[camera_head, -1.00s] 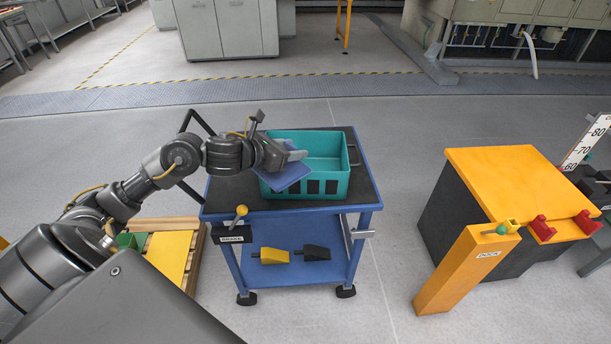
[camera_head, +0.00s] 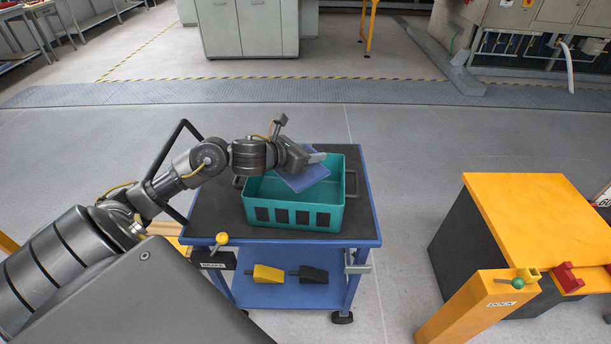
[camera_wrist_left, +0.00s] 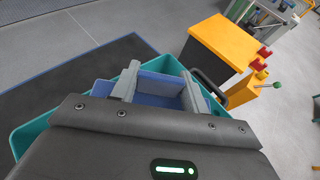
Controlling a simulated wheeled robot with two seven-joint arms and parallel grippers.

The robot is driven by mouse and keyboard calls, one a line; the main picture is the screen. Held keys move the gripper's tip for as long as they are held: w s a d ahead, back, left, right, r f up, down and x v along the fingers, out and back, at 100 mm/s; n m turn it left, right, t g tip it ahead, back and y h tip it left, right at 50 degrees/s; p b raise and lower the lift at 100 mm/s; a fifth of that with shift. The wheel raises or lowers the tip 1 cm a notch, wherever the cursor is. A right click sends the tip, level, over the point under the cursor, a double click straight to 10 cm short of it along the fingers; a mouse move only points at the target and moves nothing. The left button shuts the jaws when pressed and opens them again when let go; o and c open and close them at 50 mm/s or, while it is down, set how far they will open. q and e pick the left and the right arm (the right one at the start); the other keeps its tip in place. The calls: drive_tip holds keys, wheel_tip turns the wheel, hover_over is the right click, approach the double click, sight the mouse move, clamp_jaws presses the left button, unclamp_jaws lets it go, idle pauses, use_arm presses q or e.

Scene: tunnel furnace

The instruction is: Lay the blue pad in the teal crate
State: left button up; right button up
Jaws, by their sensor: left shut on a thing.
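The blue pad (camera_head: 304,179) is tilted in my left gripper (camera_head: 318,158), over the back right part of the teal crate's opening. The teal crate (camera_head: 327,219) stands on the dark top of the blue trolley. In the left wrist view, both fingers of my left gripper (camera_wrist_left: 158,92) are shut on the blue pad (camera_wrist_left: 160,84), with the teal crate (camera_wrist_left: 32,134) showing around and below them. The pad's far side and its gap to the crate floor are hard to judge. My right gripper is out of view.
The blue trolley (camera_head: 366,205) has bare dark top left of the crate. A yellow and a black wedge (camera_head: 313,274) lie on its lower shelf. A yellow-knobbed lever (camera_head: 222,239) stands at its front left. An orange-topped block (camera_head: 535,215) stands to the right, past open floor.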

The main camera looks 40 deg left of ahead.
use_arm(q)
drive_tip(key=f, duration=0.3)
drive_tip(key=shift+w+f, duration=0.1)
drive_tip(key=shift+w, duration=0.1)
drive_tip(key=shift+f, duration=0.45)
wheel_tip(320, 180, down, 3)
drive_tip(key=shift+f, duration=0.35)
drive_tip(key=shift+f+b, duration=0.3)
drive_tip(key=shift+b, duration=0.35)
drive_tip(key=shift+f, duration=0.15)
drive_tip(key=o, duration=1)
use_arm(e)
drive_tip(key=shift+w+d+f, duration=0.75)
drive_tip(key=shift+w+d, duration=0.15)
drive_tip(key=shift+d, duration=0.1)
